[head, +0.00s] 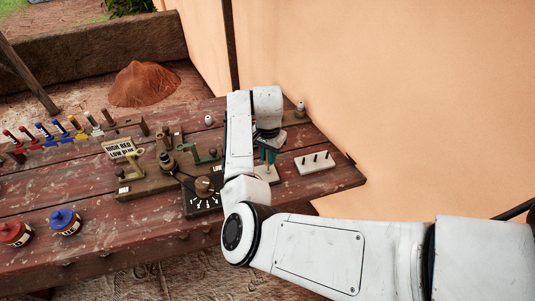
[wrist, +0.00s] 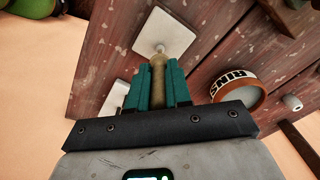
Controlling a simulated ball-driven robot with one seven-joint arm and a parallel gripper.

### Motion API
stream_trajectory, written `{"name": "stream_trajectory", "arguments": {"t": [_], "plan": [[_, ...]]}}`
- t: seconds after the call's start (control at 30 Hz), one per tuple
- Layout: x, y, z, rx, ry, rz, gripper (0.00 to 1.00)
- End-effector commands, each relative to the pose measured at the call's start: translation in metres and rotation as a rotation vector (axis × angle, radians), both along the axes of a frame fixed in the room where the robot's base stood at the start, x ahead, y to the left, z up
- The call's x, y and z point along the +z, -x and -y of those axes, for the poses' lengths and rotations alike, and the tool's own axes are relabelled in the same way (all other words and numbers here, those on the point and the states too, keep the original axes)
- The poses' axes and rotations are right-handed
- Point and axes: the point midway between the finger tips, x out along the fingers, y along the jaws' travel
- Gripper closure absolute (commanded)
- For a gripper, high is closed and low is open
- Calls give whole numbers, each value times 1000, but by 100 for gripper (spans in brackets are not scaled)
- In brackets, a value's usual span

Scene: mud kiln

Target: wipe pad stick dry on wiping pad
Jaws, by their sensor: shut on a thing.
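My gripper (wrist: 158,85) has teal fingers closed on the tan handle of the pad stick (wrist: 158,70). In the head view my gripper (head: 266,156) points down over the right part of the table, and the stick's lower part shows between the fingers. In the wrist view the stick's pale tip lies over a white square pad (wrist: 165,30), which I take for the wiping pad. I cannot tell whether the tip touches it. In the head view the arm hides part of this spot.
A pale board with several dark pegs (head: 315,162) stands right of my gripper. A dark dial plate (head: 203,198) is to its left. Red (head: 15,233) and blue (head: 65,221) lidded pots stand at the left front. A labelled round pot (wrist: 238,90) is close by. A plaster wall rises behind.

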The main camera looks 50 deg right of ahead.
Motion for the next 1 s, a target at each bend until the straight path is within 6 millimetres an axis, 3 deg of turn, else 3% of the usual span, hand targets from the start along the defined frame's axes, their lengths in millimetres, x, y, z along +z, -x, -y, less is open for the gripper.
{"name": "stream_trajectory", "arguments": {"t": [0.4, 1.0], "plan": [[1, -10, -16, 1, -1, 0, 100], [0, 2, 3, 0, 0, 1, 100]]}}
